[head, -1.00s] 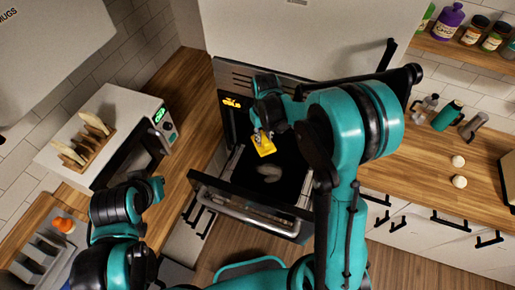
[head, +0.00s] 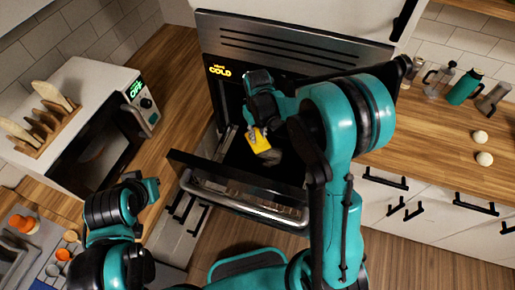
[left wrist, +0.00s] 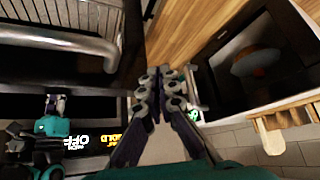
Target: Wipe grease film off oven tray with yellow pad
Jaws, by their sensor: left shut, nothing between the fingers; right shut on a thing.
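My right gripper (head: 256,128) is shut on the yellow pad (head: 259,140) and holds it inside the open oven. The dark oven tray (head: 235,158) lies below it. A pale grey film patch (head: 270,158) shows on the tray just below and right of the pad, which seems to cover part of it. I cannot tell if the pad touches the tray. My left gripper's fingers (left wrist: 160,85) are shut and empty in the left wrist view, away from the tray.
The lowered oven door (head: 235,187) with its bar handle is in front of the tray. The oven display (head: 220,71) reads COLD. A microwave (head: 100,135) stands on the left counter, with a wooden rack (head: 45,128) on top. Two white balls (head: 484,158) lie on the right counter.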

